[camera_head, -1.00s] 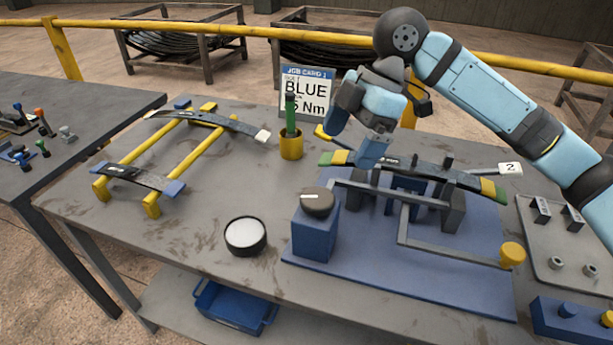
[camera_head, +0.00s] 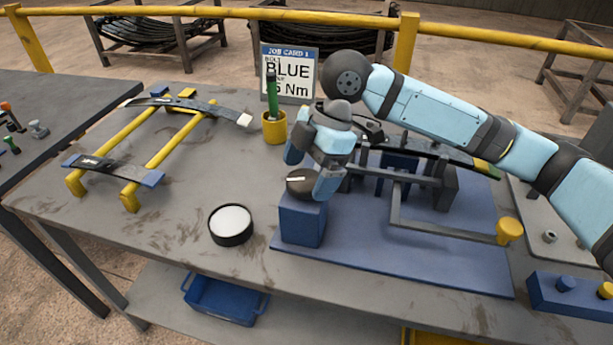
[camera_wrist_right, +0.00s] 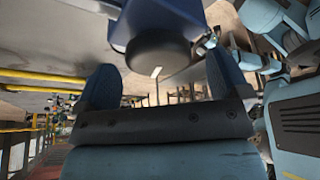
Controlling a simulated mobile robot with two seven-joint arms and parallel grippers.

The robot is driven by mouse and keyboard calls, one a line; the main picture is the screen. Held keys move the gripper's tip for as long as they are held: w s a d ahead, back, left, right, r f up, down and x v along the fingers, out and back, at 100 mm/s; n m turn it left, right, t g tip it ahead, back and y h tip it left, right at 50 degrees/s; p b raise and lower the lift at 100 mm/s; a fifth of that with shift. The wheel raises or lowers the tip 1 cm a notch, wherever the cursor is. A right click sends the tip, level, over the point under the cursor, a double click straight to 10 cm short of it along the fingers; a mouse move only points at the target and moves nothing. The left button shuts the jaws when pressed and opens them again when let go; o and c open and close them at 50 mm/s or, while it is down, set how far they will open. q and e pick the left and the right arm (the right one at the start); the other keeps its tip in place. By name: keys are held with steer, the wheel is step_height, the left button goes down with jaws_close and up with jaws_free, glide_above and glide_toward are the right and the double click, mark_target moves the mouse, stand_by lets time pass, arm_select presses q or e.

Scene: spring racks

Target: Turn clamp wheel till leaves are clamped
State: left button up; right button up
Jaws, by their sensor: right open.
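The clamp wheel is a dark round knob with a white mark (camera_head: 301,183) on top of a blue block (camera_head: 302,222) at the fixture's left front. My right gripper (camera_head: 309,172) is open just above and around the back of the wheel, one finger to each side. In the right wrist view the wheel (camera_wrist_right: 158,52) lies ahead between the two fingers (camera_wrist_right: 160,85), with a visible gap to them. The dark leaves (camera_head: 430,149) lie across the fixture, partly hidden by my right arm. My left gripper is not in view.
The blue fixture plate (camera_head: 390,262) carries a crank with a yellow knob (camera_head: 509,230). A white-topped round pad (camera_head: 231,223), a yellow cup (camera_head: 274,128) with a green tool and a yellow rack (camera_head: 160,155) stand to the left. Bare table lies between rack and pad.

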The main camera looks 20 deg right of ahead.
steer(key=shift+a+f, duration=0.2)
steer(key=shift+f, duration=0.3)
